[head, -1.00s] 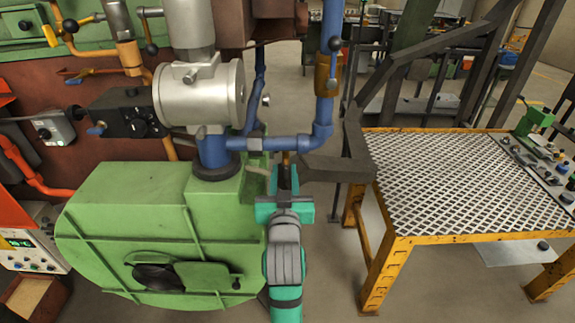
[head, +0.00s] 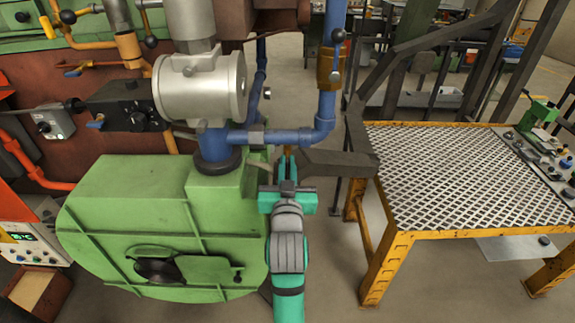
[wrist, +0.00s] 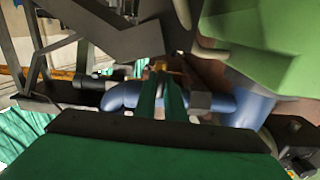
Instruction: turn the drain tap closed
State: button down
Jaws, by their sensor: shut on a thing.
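The drain tap (head: 288,149) shows only as a small brass-coloured piece beneath the horizontal blue pipe, at the ends of my fingers. My gripper (head: 289,162) reaches up to it from below, beside the green housing. In the wrist view, the two teal fingers of my gripper (wrist: 161,90) are close together on the brass-coloured part of the tap (wrist: 163,66), against the blue pipe. The fingers hide most of the tap, so I cannot tell its handle's angle.
A green housing (head: 120,205) stands close on the left. A dark bracket (head: 335,162) juts out just right of my gripper. A yellow-framed mesh table (head: 470,175) stands on the right. Blue pipework (head: 325,95) rises above my gripper.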

jog(key=shift+d, duration=0.1)
jog(key=m, duration=0.4)
jog(key=shift+d, duration=0.1)
jog(key=m, duration=0.4)
jog(key=shift+m, duration=0.4)
jog(key=m, duration=0.4)
jog(key=shift+f, duration=0.1)
jog(key=m, duration=0.4)
jog(key=shift+d+f+m, duration=0.1)
jog(key=shift+m, duration=0.2)
jog(key=c, duration=1.8)
grip_release()
jog(key=shift+c, duration=0.2)
